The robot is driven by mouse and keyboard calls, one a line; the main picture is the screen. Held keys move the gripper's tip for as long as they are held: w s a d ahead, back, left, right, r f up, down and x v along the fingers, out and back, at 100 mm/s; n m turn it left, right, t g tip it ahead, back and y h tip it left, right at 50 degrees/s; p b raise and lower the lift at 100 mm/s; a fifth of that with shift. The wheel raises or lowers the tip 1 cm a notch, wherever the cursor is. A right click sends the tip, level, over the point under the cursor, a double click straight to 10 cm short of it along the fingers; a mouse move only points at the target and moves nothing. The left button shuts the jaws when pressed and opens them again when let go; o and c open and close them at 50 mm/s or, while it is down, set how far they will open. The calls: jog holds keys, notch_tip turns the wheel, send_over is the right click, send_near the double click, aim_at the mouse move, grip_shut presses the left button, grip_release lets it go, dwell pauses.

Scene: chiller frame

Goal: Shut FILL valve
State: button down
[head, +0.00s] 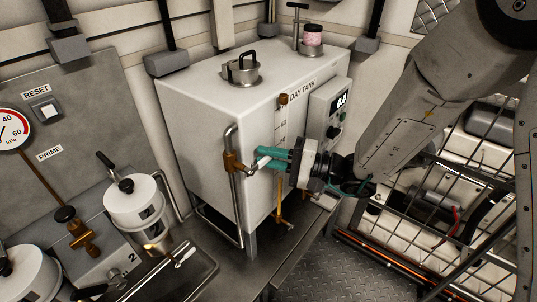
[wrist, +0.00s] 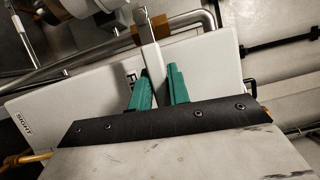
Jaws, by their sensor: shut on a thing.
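A brass valve (head: 234,163) sits on the bent metal pipe at the left front corner of the white DAY TANK (head: 205,122). Its pale metal lever (head: 260,163) points right, toward my gripper (head: 274,160). In the wrist view the lever (wrist: 152,58) runs from the brass valve body (wrist: 150,32) down between my two teal fingers (wrist: 159,88). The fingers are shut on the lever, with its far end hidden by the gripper. A label beside the lever is mostly covered, so I cannot read FILL.
A control box (head: 326,108) with a display and knobs is on the tank's right face. A brass sight-tube fitting (head: 284,99) is close above my gripper. A white canister (head: 137,205) stands at left. A wire cage (head: 440,215) fills the right.

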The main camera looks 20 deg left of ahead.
jog(key=shift+f, duration=0.3)
jog(key=c, duration=1.4)
grip_release()
jog(key=shift+c, duration=0.2)
jog(key=shift+o, duration=0.5)
jog(key=d, duration=0.8)
jog(key=shift+f, duration=0.1)
